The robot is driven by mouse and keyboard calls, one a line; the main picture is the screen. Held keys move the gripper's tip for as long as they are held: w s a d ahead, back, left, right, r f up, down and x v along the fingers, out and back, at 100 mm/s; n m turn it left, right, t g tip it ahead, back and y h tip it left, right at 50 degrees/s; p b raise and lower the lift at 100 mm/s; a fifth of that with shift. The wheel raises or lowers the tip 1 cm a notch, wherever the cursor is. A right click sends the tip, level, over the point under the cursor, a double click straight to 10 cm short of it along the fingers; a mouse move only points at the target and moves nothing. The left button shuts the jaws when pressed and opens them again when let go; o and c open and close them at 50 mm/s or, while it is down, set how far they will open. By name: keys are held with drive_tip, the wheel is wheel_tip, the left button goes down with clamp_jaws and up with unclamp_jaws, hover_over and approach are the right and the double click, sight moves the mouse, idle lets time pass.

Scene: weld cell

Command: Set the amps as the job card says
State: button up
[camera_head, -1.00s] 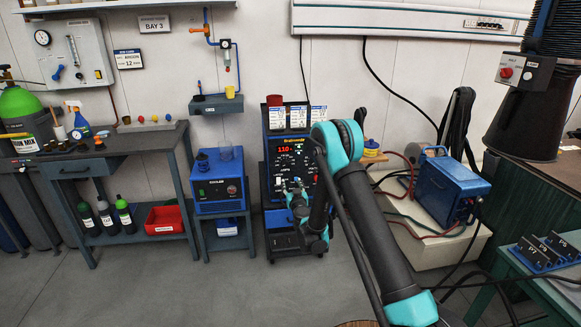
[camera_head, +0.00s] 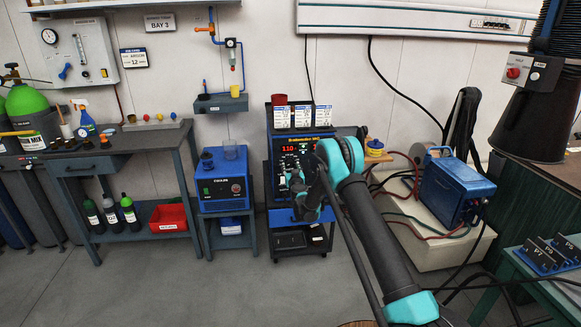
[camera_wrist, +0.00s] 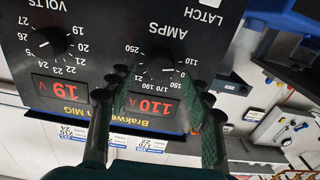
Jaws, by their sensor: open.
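The welder (camera_head: 302,146) stands against the wall with its red display lit. In the wrist view its panel (camera_wrist: 70,20) appears upside down. The amps display (camera_wrist: 151,106) reads 110 A and the volts display (camera_wrist: 57,90) reads 19 V. The black amps knob (camera_wrist: 168,71) sits on a scale from 0 to 250. My gripper (camera_wrist: 158,82) is open, with its fingertips on either side of the amps knob; I cannot tell whether they touch it. Cards (camera_head: 303,116) stand on top of the welder, too small to read surely. My gripper and arm hide part of the panel in the head view.
A blue cooler unit (camera_head: 222,187) on a stand is left of the welder. A workbench (camera_head: 120,150) is further left. A blue machine (camera_head: 455,190) with cables stands on a pale block at right. The floor in front is clear at left.

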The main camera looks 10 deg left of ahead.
drive_tip(key=shift+x, duration=0.85)
drive_tip(key=c, duration=1.1)
drive_tip(key=shift+c, duration=0.2)
